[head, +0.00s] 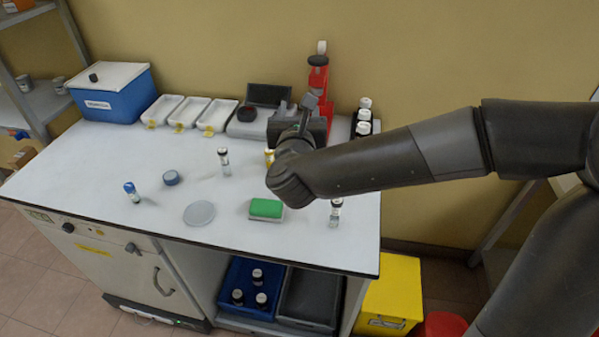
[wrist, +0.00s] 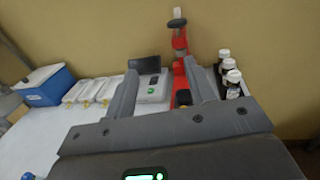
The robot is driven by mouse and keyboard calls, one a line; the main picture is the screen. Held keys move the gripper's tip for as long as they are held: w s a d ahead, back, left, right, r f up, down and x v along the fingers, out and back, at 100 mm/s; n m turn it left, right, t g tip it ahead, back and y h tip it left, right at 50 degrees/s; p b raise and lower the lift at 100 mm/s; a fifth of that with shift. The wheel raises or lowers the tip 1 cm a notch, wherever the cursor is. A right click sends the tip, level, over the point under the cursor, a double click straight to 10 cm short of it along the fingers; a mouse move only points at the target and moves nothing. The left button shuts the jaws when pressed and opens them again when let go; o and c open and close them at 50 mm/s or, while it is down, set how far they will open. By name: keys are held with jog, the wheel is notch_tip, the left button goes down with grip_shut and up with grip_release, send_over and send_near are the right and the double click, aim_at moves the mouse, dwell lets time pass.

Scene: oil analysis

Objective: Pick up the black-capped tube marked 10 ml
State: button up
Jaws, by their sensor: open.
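Two dark-capped tubes stand upright on the white bench in the head view. One tube (head: 224,161) is at the middle of the bench; the other tube (head: 335,212) is near the front right edge. Their markings are too small to read, so I cannot tell which says 10 ml. My gripper (head: 309,104) is over the back right of the bench, beyond both tubes. In the wrist view my gripper (wrist: 162,68) is open, with nothing between its fingers, facing the back wall. Neither dark-capped tube is recognisable in the wrist view.
A blue-capped tube (head: 131,192), grey disc (head: 199,213) and green-topped block (head: 266,209) lie forward. A yellow-capped tube (head: 269,157) stands beside my arm. White trays (head: 162,110), a red stand (head: 318,80) and white-capped bottles (head: 364,115) line the back. A blue box (head: 112,98) is back left.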

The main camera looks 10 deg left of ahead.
notch_tip(320, 180, down, 22)
jog(key=shift+f, duration=0.1)
jog(key=shift+w+d+f, duration=0.1)
jog(key=shift+w+f, duration=0.05)
jog(key=shift+w, duration=0.05)
jog(key=w, duration=0.3)
jog(key=w+a, duration=0.1)
jog(key=w, duration=0.1)
jog(key=shift+w, duration=0.1)
jog(key=w, duration=0.2)
jog(key=w+a, duration=0.1)
jog(key=w, duration=0.2)
jog(key=c, duration=1)
